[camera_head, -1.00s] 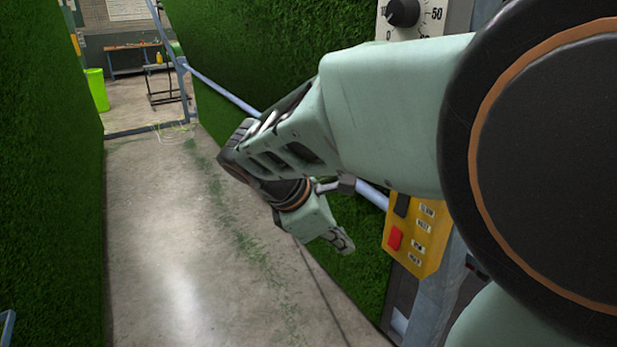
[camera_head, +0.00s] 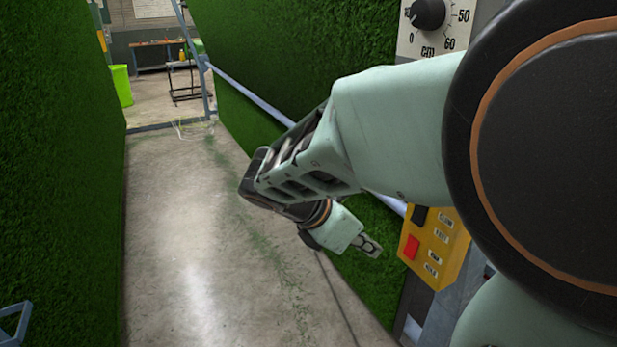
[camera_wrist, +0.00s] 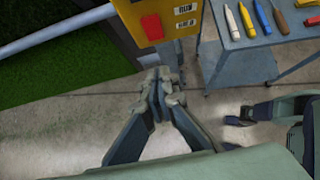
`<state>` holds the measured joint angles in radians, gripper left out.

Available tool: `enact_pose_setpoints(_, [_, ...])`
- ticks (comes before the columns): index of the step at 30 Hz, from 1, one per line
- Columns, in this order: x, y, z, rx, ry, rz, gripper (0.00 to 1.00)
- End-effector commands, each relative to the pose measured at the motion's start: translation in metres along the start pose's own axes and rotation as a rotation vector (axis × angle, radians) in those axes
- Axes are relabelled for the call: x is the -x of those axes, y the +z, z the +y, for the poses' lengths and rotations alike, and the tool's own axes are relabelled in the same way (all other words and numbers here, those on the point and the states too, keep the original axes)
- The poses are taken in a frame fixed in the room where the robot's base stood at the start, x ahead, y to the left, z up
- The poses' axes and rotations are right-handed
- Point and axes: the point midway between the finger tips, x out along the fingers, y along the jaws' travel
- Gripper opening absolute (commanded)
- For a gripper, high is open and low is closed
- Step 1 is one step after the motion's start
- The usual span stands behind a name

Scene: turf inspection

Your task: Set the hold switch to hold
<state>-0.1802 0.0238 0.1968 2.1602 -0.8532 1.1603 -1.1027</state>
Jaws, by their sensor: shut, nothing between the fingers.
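A yellow control box (camera_head: 440,250) is mounted at the right, low on a grey post. It carries a red rocker switch (camera_head: 411,247) beside two small labels that seem to read RUN and HOLD. A black switch (camera_head: 419,214) sits above it with its own labels. Which way the red switch is tipped I cannot tell. My gripper (camera_head: 372,248) is shut and empty, just left of the red switch and apart from it in the head view. In the wrist view, my fingertips (camera_wrist: 158,82) lie below the yellow box (camera_wrist: 182,22) and its red switch (camera_wrist: 152,27).
A dial plate with a black knob (camera_head: 428,14) is above the box. Green turf walls (camera_head: 60,170) flank a concrete aisle (camera_head: 200,250). A pale blue rail (camera_head: 262,105) runs along the right wall. A tool-laden cart (camera_wrist: 222,66) stands right of the box.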

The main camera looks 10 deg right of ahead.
Motion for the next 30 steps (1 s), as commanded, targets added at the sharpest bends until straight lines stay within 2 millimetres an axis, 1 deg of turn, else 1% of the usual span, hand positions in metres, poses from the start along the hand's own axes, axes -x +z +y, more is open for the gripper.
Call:
enact_pose_setpoints(1, [-0.017, -0.005, -0.001, -0.001, -0.004, 0.001, 0.00])
enact_pose_setpoints(3, [-0.029, -0.005, 0.000, -0.002, -0.001, 0.001, 0.00])
enact_pose_setpoints(12, [-0.072, -0.004, 0.000, -0.003, -0.001, 0.001, 0.00])
enact_pose_setpoints(15, [-0.082, 0.010, -0.001, -0.004, -0.002, 0.000, 0.00])
enact_pose_setpoints(21, [-0.095, 0.022, 0.000, -0.002, 0.000, 0.001, 0.00])
enact_pose_setpoints(30, [-0.096, 0.025, 0.000, -0.001, 0.001, 0.001, 0.00])
